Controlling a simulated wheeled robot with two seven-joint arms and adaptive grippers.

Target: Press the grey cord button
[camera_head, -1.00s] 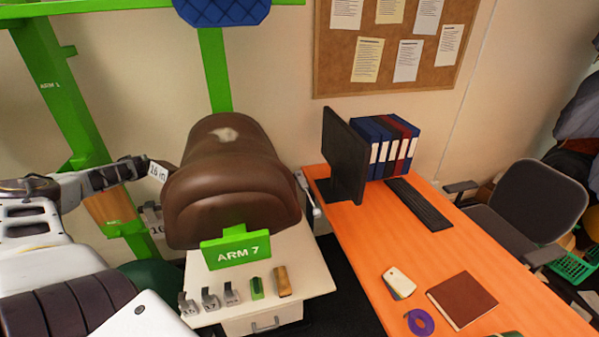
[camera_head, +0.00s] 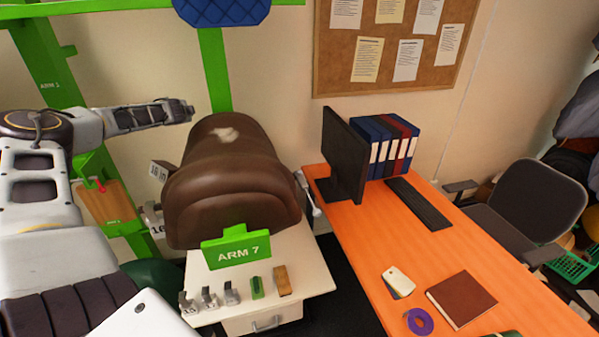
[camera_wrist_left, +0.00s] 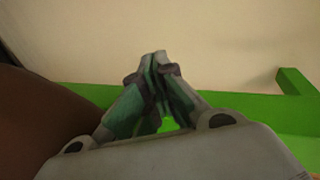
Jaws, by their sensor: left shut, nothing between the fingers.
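I cannot make out the grey cord button in either view. My left gripper (camera_head: 188,110) is shut and empty, in the air above the left shoulder of the brown saddle (camera_head: 232,195) and in front of the wall. In the left wrist view its fingertips (camera_wrist_left: 158,62) meet, with the wall and a green bar (camera_wrist_left: 235,112) behind them and the saddle's brown edge at the left. My right gripper is not in view.
A green rack post (camera_head: 215,75) stands behind the saddle. A white cabinet (camera_head: 310,268) with an ARM 7 sign (camera_head: 236,250) and several small blocks is in front. An orange desk (camera_head: 440,270) with a black monitor (camera_head: 343,155) is at the right.

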